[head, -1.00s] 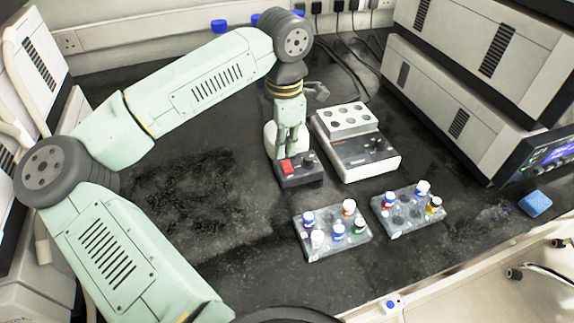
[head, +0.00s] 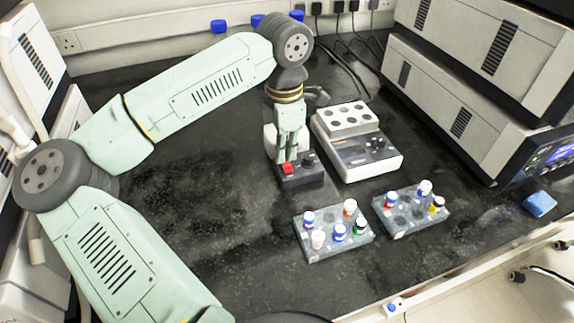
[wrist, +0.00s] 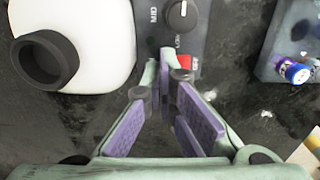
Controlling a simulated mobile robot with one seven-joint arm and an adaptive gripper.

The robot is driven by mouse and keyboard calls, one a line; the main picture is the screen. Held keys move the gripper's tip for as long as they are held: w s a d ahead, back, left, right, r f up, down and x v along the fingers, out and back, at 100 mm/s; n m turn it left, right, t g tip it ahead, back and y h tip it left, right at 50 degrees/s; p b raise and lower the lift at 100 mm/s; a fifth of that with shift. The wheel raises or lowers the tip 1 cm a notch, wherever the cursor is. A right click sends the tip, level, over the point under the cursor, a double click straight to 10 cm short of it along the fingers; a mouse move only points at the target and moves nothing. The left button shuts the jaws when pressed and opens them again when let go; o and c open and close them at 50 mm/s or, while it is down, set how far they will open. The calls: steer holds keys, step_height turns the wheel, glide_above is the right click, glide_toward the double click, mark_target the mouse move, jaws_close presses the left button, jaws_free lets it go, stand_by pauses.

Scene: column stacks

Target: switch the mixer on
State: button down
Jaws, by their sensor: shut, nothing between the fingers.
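The mixer's dark control base (head: 302,176) stands on the bench, with a red switch (head: 288,169) at its left and a dark knob beside it. In the wrist view the red switch (wrist: 185,62) is partly hidden by my fingertips, and the knob (wrist: 182,14) is above it. A white rounded body with a black ring (wrist: 47,58) is at the left, mostly hidden behind my gripper in the head view. My gripper (head: 287,160) is shut, empty and pointing down, its tips at the switch's back edge. I cannot tell whether they touch it or which way it is set.
A grey-white block heater (head: 358,150) stands right of the mixer. Two racks of capped vials, one (head: 334,254) in front and one (head: 408,226) further right, sit nearby. Large instruments (head: 470,110) stand at the right. The bench at the left is clear.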

steer(key=shift+f, duration=0.3)
steer(key=shift+r, duration=0.1)
steer(key=shift+r+p, duration=1.1)
steer(key=shift+r, duration=1.35)
